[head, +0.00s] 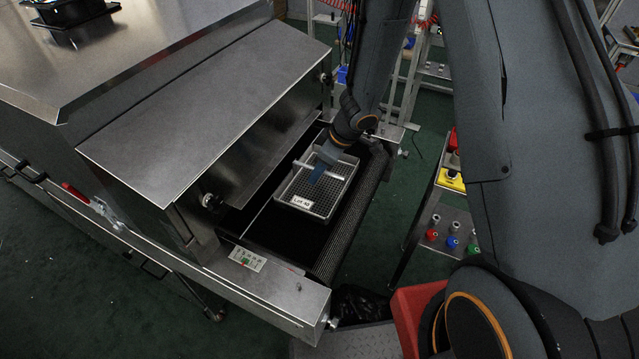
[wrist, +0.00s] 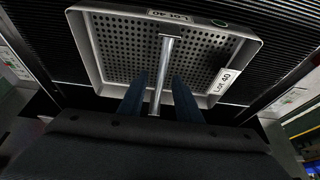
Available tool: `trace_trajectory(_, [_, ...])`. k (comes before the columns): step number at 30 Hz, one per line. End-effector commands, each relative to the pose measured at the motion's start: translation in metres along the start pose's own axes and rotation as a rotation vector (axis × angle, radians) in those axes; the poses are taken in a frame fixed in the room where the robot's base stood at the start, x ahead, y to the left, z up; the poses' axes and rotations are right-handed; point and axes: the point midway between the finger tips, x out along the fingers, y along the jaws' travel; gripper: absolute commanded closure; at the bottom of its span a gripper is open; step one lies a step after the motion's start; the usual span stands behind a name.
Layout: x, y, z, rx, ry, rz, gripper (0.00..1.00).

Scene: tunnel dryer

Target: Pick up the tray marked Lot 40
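The tray marked Lot 40 (head: 302,203) is a light grey, perforated shallow tray with a bar handle (head: 304,166) across its middle. It rests on the dark belt at the dryer's mouth. In the wrist view the tray (wrist: 250,47) fills the upper middle, with Lot 40 labels on its far wall and right side. My gripper (head: 319,170) is over the tray at the handle. In the wrist view its two blue fingers (wrist: 158,82) stand apart, one on each side of the handle bar (wrist: 166,60), with visible gaps. Finger depth relative to the bar is unclear.
The dryer's sloping steel hood (head: 205,105) overhangs the belt on the left. A control panel (head: 247,259) is on the front rail. The ribbed belt edge (head: 350,215) runs along the right. A stand with coloured knobs (head: 452,242) is farther right, across open green floor.

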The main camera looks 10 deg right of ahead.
Motion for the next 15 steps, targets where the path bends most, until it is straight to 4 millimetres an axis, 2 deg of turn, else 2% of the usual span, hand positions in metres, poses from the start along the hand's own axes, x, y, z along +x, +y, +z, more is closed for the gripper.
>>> trace_trajectory(7, [0.0012, 0.0001, -0.0005, -0.001, 0.0, 0.001, 0.69])
trace_trajectory(12, [0.0011, 0.0001, -0.0004, -0.001, 0.0, 0.001, 0.98])
trace_trajectory(15, [0.0011, 0.0, -0.0004, -0.001, 0.0, 0.001, 1.0])
